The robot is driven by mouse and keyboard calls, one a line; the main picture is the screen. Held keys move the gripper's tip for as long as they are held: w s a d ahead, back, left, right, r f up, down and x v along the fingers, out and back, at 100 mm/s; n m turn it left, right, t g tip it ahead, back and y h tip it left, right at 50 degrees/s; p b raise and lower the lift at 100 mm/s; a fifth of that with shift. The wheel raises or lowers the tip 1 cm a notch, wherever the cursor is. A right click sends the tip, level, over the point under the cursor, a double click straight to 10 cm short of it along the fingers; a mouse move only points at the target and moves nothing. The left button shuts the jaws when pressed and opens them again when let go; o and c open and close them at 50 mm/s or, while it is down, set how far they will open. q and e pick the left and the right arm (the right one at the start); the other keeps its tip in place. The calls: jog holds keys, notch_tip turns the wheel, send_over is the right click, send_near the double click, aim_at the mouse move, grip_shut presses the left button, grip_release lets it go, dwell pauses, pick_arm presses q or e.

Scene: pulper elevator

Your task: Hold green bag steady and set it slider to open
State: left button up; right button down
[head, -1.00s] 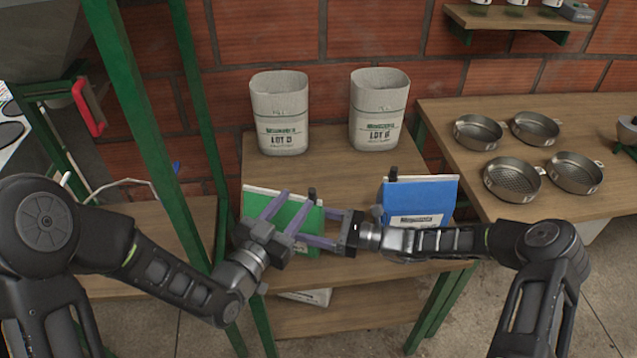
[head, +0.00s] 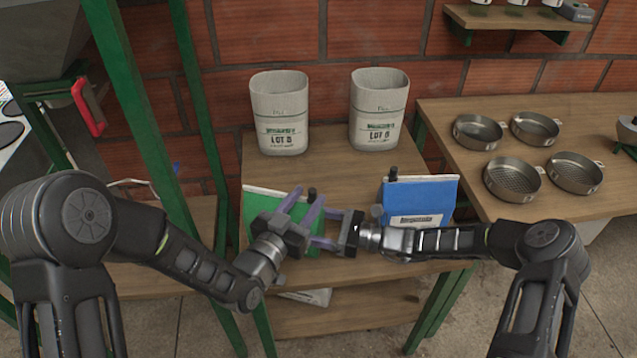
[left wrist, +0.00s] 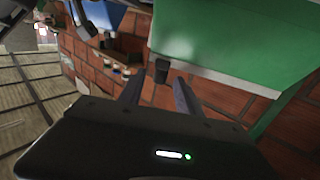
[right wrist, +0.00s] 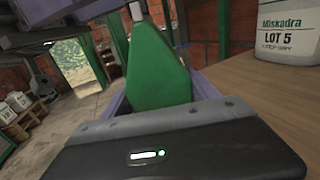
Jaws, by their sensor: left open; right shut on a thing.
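The green bag (head: 256,204) stands upright on the near part of the wooden shelf, with a pale strip along its top edge. Its dark slider (head: 312,192) sits at the right end of that edge. My left gripper (head: 306,198) is open, its fingers pointing at the slider. In the left wrist view the slider (left wrist: 162,70) appears between the two fingertips, with the green bag (left wrist: 235,35) beyond; contact cannot be told. My right gripper (head: 322,228) is shut on the bag's right side. The right wrist view shows the bag (right wrist: 155,75) between its fingers.
A blue bag (head: 418,200) with its own dark slider stands just right, close to my right gripper. Two pale lot bags (head: 280,112) stand behind. A green post (head: 140,110) rises beside my left arm. Round metal pans (head: 512,180) lie on the right table.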

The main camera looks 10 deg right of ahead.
aim_at(314, 189)
pick_arm(q)
jog(key=x, duration=0.6)
jog(key=shift+s, duration=0.1)
jog(key=shift+c, duration=0.6)
grip_shut()
dwell(0.6)
